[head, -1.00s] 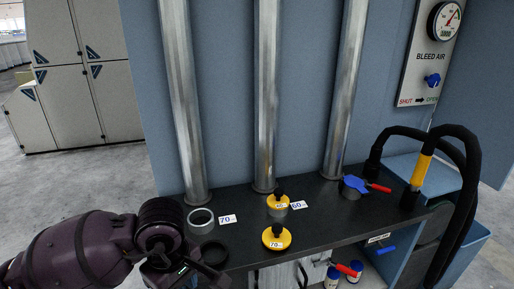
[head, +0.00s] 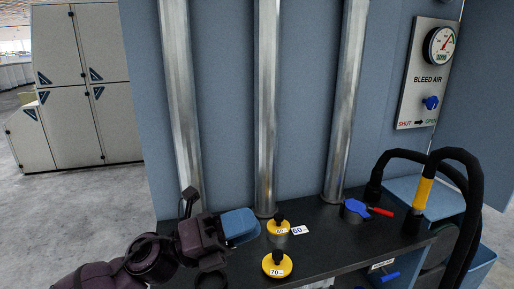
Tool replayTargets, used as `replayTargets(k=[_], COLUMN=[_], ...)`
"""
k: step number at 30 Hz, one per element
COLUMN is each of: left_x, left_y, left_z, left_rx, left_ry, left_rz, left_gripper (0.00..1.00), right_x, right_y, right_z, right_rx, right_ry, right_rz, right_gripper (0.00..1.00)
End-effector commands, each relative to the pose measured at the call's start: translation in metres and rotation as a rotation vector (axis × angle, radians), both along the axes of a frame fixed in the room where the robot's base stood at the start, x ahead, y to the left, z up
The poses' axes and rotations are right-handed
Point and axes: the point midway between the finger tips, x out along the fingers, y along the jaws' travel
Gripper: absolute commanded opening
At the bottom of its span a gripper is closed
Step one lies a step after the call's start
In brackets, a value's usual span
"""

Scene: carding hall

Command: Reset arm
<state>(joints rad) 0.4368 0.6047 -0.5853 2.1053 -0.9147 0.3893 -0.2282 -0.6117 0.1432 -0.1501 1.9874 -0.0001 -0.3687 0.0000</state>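My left gripper (head: 238,226) comes in from the left on its dark purple arm and hangs over the left part of the dark shelf (head: 325,246). Its blue-grey end is seen from the side, so I cannot tell whether it is open or shut, or whether it holds anything. A yellow cap marked 60 (head: 279,228) with a black knob sits just right of it, beside a 60 label (head: 300,230). A yellow cap marked 70 (head: 277,265) lies nearer the front. A dark ring (head: 211,281) is partly hidden below my wrist. My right gripper is out of view.
Three metal pipes rise along the blue wall, the middle one (head: 266,110) behind the caps. At right are a blue valve (head: 355,209) with a red handle, thick black hoses (head: 465,200) and a bleed air panel (head: 425,75).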

Motion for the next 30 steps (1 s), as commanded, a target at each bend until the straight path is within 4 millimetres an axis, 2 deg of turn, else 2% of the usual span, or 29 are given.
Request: replayTargets(k=[2,5,8,9,13,17,21,27,30], left_x=[0.023,0.052,0.071,0.074,0.071,0.047,0.005,-0.067,-0.1], left_y=[0.021,0.056,0.093,0.107,0.149,0.183,0.212,0.244,0.252], left_z=[-0.006,-0.029,-0.069,-0.088,-0.156,-0.224,-0.287,-0.353,-0.374], left_rx=[-0.163,-0.365,-0.552,-0.62,-0.819,-0.985,-1.134,-1.283,-1.322], left_ry=[0.233,0.534,0.818,0.925,1.23,1.476,1.663,1.787,1.821], left_rz=[0.098,0.223,0.342,0.388,0.521,0.642,0.747,0.895,0.958], left_gripper=[0.34,0.34,0.34,0.34,0.34,0.34,0.34,0.34,0.34], right_x=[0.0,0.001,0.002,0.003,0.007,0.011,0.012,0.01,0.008], right_y=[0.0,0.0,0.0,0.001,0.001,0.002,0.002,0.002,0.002], right_z=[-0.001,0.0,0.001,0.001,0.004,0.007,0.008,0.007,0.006], right_rx=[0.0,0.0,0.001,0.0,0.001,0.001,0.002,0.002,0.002], right_ry=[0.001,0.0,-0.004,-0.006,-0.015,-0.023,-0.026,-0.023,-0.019], right_rz=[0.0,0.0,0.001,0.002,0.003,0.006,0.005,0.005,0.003], right_gripper=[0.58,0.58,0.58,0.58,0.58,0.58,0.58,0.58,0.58])
